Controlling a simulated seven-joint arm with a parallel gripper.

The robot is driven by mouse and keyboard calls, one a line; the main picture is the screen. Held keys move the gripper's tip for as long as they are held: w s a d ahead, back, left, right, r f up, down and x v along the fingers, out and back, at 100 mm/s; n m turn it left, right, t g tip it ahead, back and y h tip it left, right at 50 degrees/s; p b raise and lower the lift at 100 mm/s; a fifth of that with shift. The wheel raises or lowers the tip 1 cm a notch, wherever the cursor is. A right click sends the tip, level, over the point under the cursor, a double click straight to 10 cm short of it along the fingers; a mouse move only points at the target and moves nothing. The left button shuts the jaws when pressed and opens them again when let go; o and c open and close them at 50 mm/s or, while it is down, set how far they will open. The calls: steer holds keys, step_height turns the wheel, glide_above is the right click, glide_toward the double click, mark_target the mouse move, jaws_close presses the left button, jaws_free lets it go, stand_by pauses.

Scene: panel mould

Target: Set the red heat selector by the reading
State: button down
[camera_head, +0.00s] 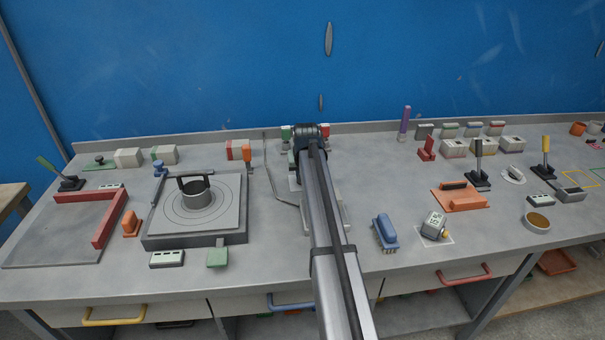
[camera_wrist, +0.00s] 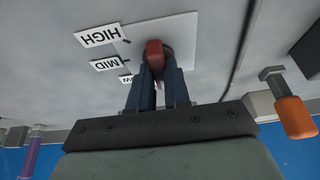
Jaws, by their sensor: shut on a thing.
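The red heat selector (camera_wrist: 154,54) shows in the wrist view on a pale square plate (camera_wrist: 188,38). My gripper (camera_wrist: 158,78) is shut on it, a dark finger on each side. White labels stand beside the plate: HIGH (camera_wrist: 98,37), MID (camera_wrist: 105,64) and a partly covered one ending in W (camera_wrist: 125,79). I cannot tell exactly which label the selector points at. In the head view my arm hides the selector and the fingertips. A grey meter (camera_head: 434,223) with a small display sits on a pale square at right of centre; its reading is too small to make out.
Left of my arm stand a grey hotplate-like block (camera_head: 225,215) with a pot (camera_head: 196,191) and a red L-shaped bar (camera_head: 107,218). A blue brush (camera_head: 384,231) and an orange float (camera_head: 460,194) lie to the right. A thin bent rod (camera_head: 277,187) runs close beside my arm.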

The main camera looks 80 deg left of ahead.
steer(key=m+t, duration=0.1)
steer(key=m, duration=0.3)
steer(key=shift+s+t, duration=0.15)
steer(key=shift+t, duration=0.25)
steer(key=shift+a+m+t+h, duration=0.1)
steer(key=shift+m+t+h, duration=0.25)
steer(key=shift+m, duration=0.85)
steer(key=shift+m+t+h, duration=0.25)
steer(key=shift+m+t, duration=0.1)
steer(key=shift+m, duration=0.85)
steer(key=c, duration=1.1)
jaws_free()
steer(key=shift+s, duration=0.1)
steer(key=v, duration=1.4)
steer(key=shift+a, duration=0.1)
